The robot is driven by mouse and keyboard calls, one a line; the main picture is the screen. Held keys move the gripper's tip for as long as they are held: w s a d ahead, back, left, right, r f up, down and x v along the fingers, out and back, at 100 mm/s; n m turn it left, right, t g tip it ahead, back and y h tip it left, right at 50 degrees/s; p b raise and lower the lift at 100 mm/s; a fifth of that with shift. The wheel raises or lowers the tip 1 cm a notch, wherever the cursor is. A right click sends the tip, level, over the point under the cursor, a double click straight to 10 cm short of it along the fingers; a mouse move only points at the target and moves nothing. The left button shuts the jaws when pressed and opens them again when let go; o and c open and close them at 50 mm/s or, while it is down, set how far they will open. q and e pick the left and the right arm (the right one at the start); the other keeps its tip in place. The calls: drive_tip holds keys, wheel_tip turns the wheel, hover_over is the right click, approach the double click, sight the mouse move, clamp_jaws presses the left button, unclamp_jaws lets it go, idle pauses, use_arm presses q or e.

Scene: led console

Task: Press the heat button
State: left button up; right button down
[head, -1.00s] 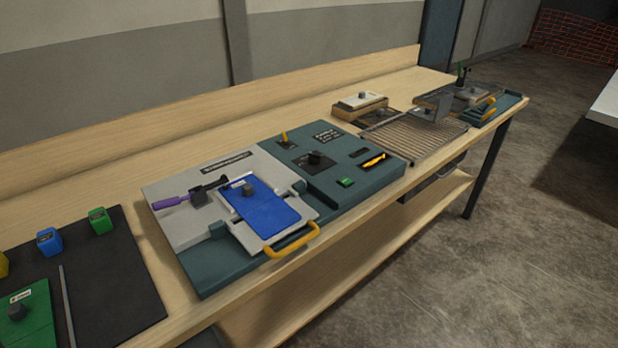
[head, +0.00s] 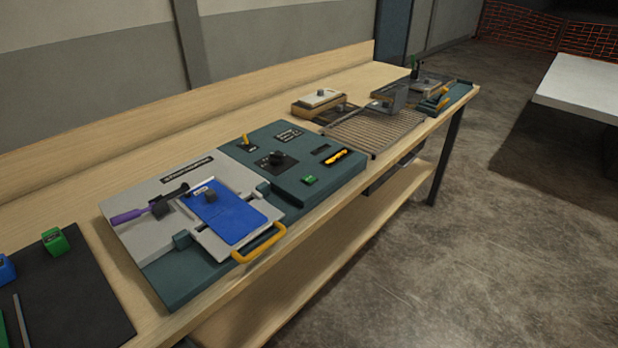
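A grey and dark teal console (head: 180,290) lies on the wooden workbench in the head view. On its teal right part is a small green button (head: 310,180) near the front edge. A black knob (head: 277,158) sits behind and left of it, and a yellow lever (head: 246,140) stands further back. A yellow-orange handle-like part (head: 336,157) lies right of the green button. The labels are too small to read, so I cannot tell for sure which control is the heat button. Neither of my grippers is in view.
A blue plate (head: 232,218) with a yellow handle (head: 259,245) sits on the console's left part. A wire rack (head: 375,128) stands to the right. A black mat (head: 75,310) with coloured blocks lies at left. Open floor (head: 450,260) lies right of the bench (head: 330,228).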

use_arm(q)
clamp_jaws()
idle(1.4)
